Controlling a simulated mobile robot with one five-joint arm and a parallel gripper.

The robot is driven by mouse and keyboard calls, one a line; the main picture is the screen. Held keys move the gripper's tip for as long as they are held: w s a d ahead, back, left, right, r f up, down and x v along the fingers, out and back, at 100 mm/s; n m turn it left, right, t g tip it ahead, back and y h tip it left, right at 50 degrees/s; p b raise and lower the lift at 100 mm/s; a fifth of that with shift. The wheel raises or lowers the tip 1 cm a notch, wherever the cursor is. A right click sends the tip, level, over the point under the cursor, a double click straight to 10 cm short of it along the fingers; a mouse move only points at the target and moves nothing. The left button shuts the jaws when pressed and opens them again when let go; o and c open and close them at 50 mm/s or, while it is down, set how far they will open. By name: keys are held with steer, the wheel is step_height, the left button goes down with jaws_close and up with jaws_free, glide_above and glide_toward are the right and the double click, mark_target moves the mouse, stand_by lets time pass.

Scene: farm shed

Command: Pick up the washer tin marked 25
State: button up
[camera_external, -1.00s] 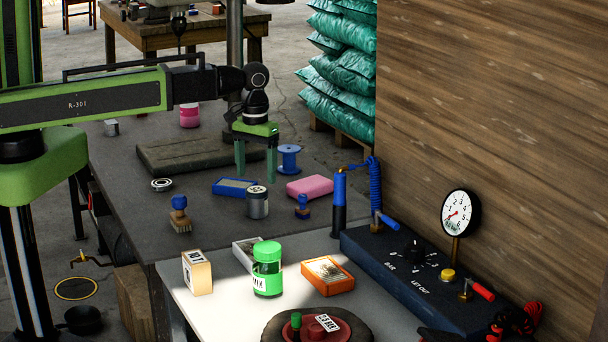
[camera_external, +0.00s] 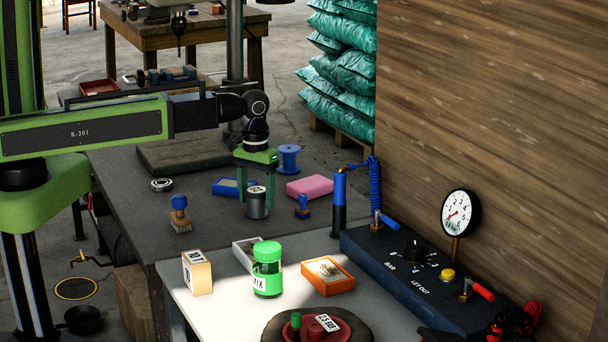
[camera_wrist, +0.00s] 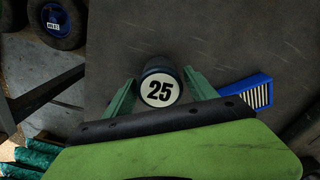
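The washer tin (camera_external: 257,206) is a small grey cylinder standing upright on the dark bench. Its white lid with a black 25 faces up in the wrist view (camera_wrist: 160,91). My gripper (camera_external: 257,194) points down with its green fingers open, one on each side of the tin's upper part. In the wrist view my gripper (camera_wrist: 159,76) has the tin between its fingertips, with narrow gaps beside it. The tin's far side is hidden.
A blue-framed block (camera_external: 228,187) lies close left of the tin. A pink block (camera_external: 310,187), a blue spool (camera_external: 289,158) and a blue-handled stamp (camera_external: 302,207) stand to the right. A blue-handled brush (camera_external: 180,214) is at left. A green-lidded jar (camera_external: 267,270) stands in front.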

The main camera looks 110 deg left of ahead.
mark_target(255, 191)
steer(key=c, duration=1.2)
steer(key=r+p, duration=0.5)
steer(key=shift+d+r, duration=0.15)
steer(key=shift+d, duration=0.25)
steer(key=d+r+p, duration=0.2)
steer(key=d, duration=0.1)
steer(key=d+r+p, duration=0.1)
steer(key=d+p, duration=0.1)
steer(key=d, duration=0.2)
steer(key=w+d+r+p, duration=0.1)
steer(key=d+r+p, duration=0.1)
steer(key=d, duration=0.1)
steer(key=shift+w+d+r, duration=0.1)
steer(key=shift+d+r, duration=0.25)
steer(key=shift+d, duration=0.05)
